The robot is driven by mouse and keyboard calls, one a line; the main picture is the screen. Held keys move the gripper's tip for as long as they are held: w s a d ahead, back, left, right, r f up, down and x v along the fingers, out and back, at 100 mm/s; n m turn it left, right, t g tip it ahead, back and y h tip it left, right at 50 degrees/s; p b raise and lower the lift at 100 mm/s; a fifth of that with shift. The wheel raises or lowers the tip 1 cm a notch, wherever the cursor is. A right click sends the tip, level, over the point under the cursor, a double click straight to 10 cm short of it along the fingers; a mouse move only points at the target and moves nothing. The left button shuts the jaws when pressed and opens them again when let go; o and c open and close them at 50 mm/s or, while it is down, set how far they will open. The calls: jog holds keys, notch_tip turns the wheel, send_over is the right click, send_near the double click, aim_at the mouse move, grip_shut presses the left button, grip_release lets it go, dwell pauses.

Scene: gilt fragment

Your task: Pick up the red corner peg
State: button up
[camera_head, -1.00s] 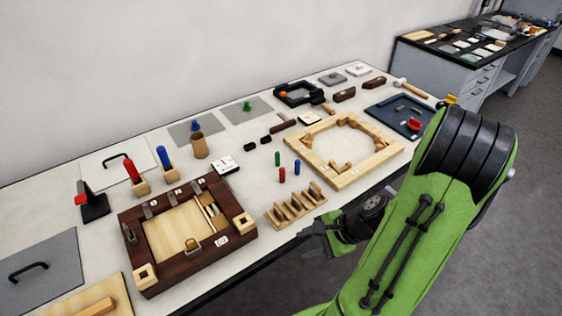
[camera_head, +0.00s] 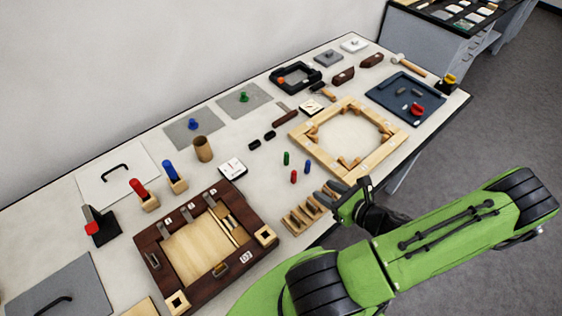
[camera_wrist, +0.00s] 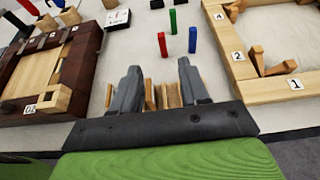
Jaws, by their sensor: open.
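The red corner peg (camera_head: 293,177) is a small upright peg on the white table, in a loose group with a green peg (camera_head: 286,158) and a blue peg (camera_head: 307,167). In the wrist view the red peg (camera_wrist: 162,45) stands beyond the fingertips, nearly centred between them, with the blue peg (camera_wrist: 192,40) to its right and the green peg (camera_wrist: 173,21) behind. My gripper (camera_head: 327,194) is open and empty, near the table's front edge above the slotted wooden rack (camera_head: 296,220). It also shows in the wrist view (camera_wrist: 158,70), its fingers apart and clear of the peg.
A dark wooden frame box (camera_head: 160,255) lies left of the rack. A pale octagonal wooden frame (camera_head: 380,160) lies to the right of the pegs. Bare table surrounds the pegs.

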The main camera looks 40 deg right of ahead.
aim_at(296, 174)
jog(key=b+x, duration=0.4)
jog(key=x, duration=0.5)
jog(key=shift+w+f, duration=0.25)
jog(key=shift+w, duration=0.1)
jog(key=x, duration=0.5)
jog(key=shift+w+d, duration=0.1)
jog(key=shift+w, duration=0.25)
jog(key=shift+s, duration=0.15)
jog(key=shift+c, duration=0.7)
grip_shut()
